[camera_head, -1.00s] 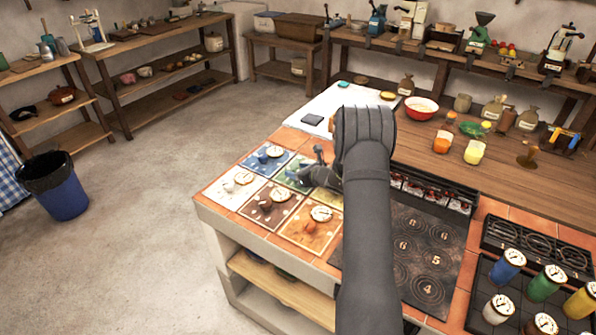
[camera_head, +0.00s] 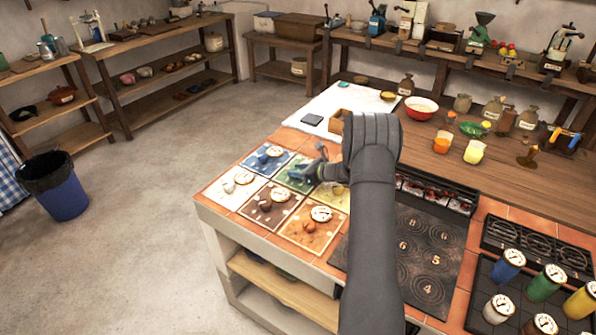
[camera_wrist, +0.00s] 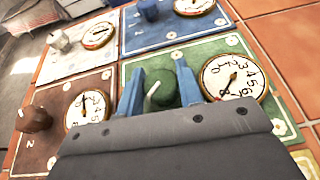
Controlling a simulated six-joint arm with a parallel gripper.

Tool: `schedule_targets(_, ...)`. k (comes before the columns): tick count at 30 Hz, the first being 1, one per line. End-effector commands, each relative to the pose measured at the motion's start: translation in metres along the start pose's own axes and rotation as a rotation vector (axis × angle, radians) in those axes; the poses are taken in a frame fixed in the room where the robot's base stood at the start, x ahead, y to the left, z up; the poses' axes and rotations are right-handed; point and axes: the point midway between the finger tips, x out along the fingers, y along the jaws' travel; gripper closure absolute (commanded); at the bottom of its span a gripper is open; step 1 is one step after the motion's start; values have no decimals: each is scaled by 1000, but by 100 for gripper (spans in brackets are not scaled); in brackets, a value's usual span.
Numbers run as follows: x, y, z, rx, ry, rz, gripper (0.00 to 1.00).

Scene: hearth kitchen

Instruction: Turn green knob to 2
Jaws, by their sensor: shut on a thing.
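The green knob (camera_wrist: 165,88) stands on a green panel (camera_wrist: 212,49) in the wrist view, with a white line on its top toward the left. My gripper (camera_wrist: 162,92) has its blue fingers on either side of the knob and is shut on it. A round white dial (camera_wrist: 234,77) with a brass rim lies just right of the knob on the same panel. Its dark hand is small and I cannot tell its exact reading. In the head view my gripper (camera_head: 312,173) is over the green panel, and it and my arm mostly hide the knob and dial.
Blue (camera_head: 264,168), white, brown (camera_head: 267,206), orange and yellow panels with knobs or dials surround the green one. A hotplate (camera_head: 418,248) lies to the right. Coloured canisters (camera_head: 508,264) with dials stand at the lower right. A white board (camera_head: 333,102) lies behind.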

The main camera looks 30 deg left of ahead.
Motion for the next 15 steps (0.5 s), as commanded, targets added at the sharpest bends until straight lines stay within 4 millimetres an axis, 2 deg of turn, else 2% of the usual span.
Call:
schedule_targets(11, 0, 0, 1, -9, 0, 20, 90)
schedule_targets(12, 0, 0, 1, -9, 0, 20, 63)
schedule_targets(15, 0, 0, 1, -9, 0, 19, 45)
